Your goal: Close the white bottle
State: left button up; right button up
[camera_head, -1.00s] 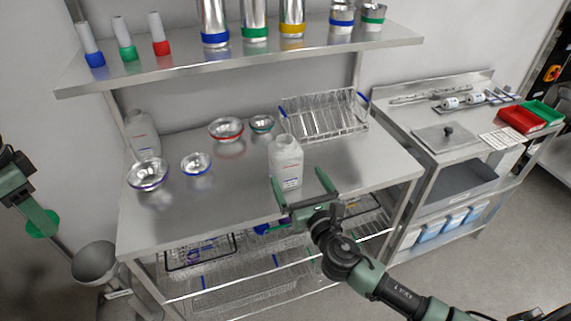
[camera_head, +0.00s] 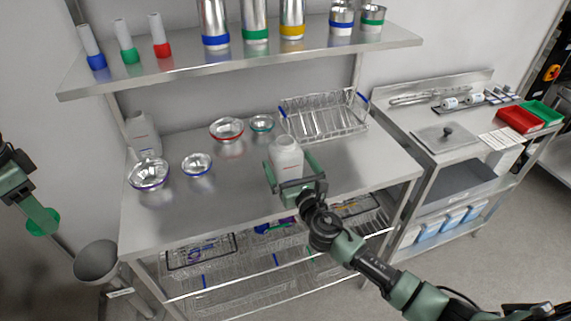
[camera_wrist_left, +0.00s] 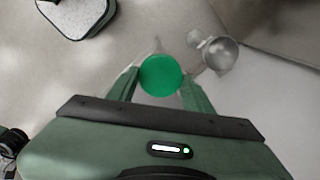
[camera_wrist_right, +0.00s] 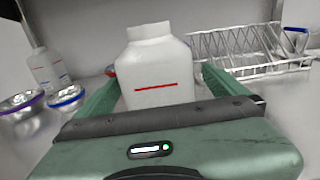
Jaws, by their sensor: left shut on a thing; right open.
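The white bottle (camera_head: 287,158) stands upright near the middle of the steel table, with no cap seen on its neck. In the right wrist view the bottle (camera_wrist_right: 157,75) shows a red line and stands between my fingers. My right gripper (camera_head: 291,170) is open, with one finger on each side of the bottle; contact cannot be told. My left gripper (camera_head: 37,210) is shut on a round green cap (camera_wrist_left: 161,76), off the table's left side. The cap also shows in the head view (camera_head: 43,223).
A second white bottle (camera_head: 143,134) stands at the table's back left. Several metal bowls (camera_head: 148,174) lie left of the bottle, and a wire rack (camera_head: 325,115) stands behind it. A shelf (camera_head: 240,55) with metal containers runs above. A grey bin (camera_head: 97,262) is below the left arm.

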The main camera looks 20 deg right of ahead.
pick_arm(q)
jog(key=shift+r, duration=0.2)
pick_arm(e)
jog(key=shift+w+r, duration=0.15)
jog(key=shift+w, duration=0.15)
pick_arm(q)
jog(key=shift+r+p, duration=0.15)
jog(key=shift+p, duration=0.25)
pick_arm(e)
jog(key=shift+w+a, duration=0.15)
jog(key=shift+w, duration=1.05)
jog(key=shift+w+a, duration=0.1)
jog(key=shift+w, duration=1.05)
jog(key=shift+s+r, duration=0.1)
jog(key=shift+c, duration=0.7)
jog(key=c, duration=1.3)
pick_arm(q)
jog(key=shift+r, duration=0.1)
pick_arm(e)
jog(key=shift+r, duration=0.1)
